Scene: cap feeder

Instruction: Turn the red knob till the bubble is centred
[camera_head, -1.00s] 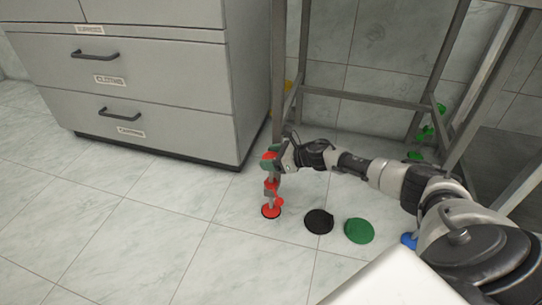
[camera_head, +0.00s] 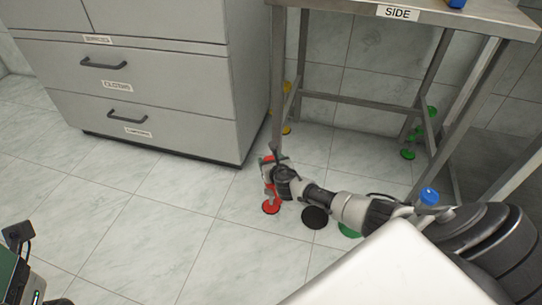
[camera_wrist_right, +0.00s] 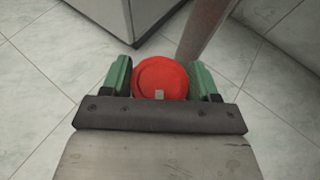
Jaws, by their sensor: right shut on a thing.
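The red knob (camera_wrist_right: 161,78) fills the space between the green fingers of my right gripper (camera_wrist_right: 163,84) in the right wrist view. My right gripper (camera_head: 269,170) is shut on it. In the head view the red knob (camera_head: 267,159) is partly covered by the gripper, at the near left leg of the metal table (camera_head: 330,97). A red round foot (camera_head: 271,207) rests on the floor below it. A blue piece (camera_head: 457,3), cut off by the top edge, sits on the table; no bubble can be made out. My left gripper's fingers are not visible.
A grey drawer cabinet (camera_head: 150,95) stands left of the table. Green (camera_head: 408,154), yellow (camera_head: 286,130) and blue (camera_head: 428,196) parts mark other legs.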

